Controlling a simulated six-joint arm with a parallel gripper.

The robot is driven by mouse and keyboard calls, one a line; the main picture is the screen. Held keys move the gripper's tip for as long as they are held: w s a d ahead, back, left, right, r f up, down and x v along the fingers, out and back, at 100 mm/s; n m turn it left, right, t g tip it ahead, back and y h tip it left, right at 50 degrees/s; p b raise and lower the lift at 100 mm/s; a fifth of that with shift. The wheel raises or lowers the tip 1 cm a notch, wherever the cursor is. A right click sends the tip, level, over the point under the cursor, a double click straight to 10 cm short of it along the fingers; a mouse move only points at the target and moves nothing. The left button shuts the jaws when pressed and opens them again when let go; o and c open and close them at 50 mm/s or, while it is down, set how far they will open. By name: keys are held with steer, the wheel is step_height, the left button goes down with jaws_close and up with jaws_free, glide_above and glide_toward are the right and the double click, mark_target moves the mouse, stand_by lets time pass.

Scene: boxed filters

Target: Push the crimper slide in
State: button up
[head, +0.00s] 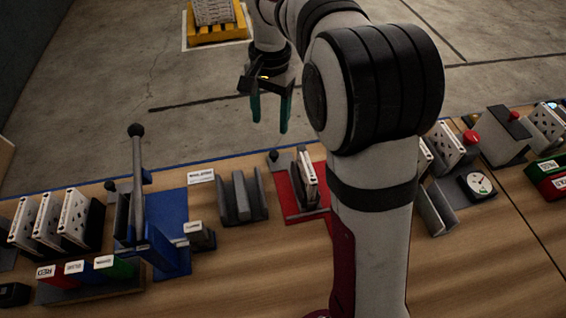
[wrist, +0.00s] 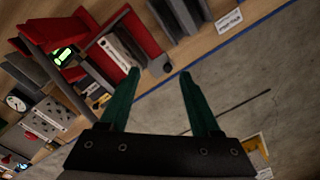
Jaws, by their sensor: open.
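My gripper (head: 270,115) hangs open and empty above the floor, beyond the table's far edge, its two green fingers pointing down. In the wrist view the gripper (wrist: 160,76) has its fingers spread with nothing between them. The red fixture (head: 287,203) on the table holds a pale perforated filter (head: 308,181) upright in a grey channel. A dark round knob (head: 274,156) stands at its far left; I take this as the crimper slide, but no label confirms it. In the wrist view the knob (wrist: 167,66) appears close to the fingertips, but the gap is unclear. My arm hides the fixture's right side.
A blue lever fixture (head: 168,212) with a tall handle (head: 137,165) stands at left. A grey slotted block (head: 242,197) stands between the fixtures. Filters in racks (head: 75,216) and coloured bins (head: 75,275) lie at left. A dial (head: 479,184) is at right.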

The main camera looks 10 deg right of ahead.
steer(key=s+r+n, duration=0.1)
steer(key=s+r, duration=0.1)
steer(key=s, duration=1.2)
steer(key=shift+s+a+r+y, duration=0.2)
steer(key=shift+a+r+y, duration=0.1)
steer(key=shift+r+y, duration=0.1)
steer(key=m+h, duration=0.1)
steer(key=m, duration=0.1)
glide_above(274, 154)
step_height(274, 154, down, 7)
step_height(274, 154, down, 16)
steer(key=shift+w+f, duration=0.1)
steer(key=shift+f, duration=0.1)
jaws_close()
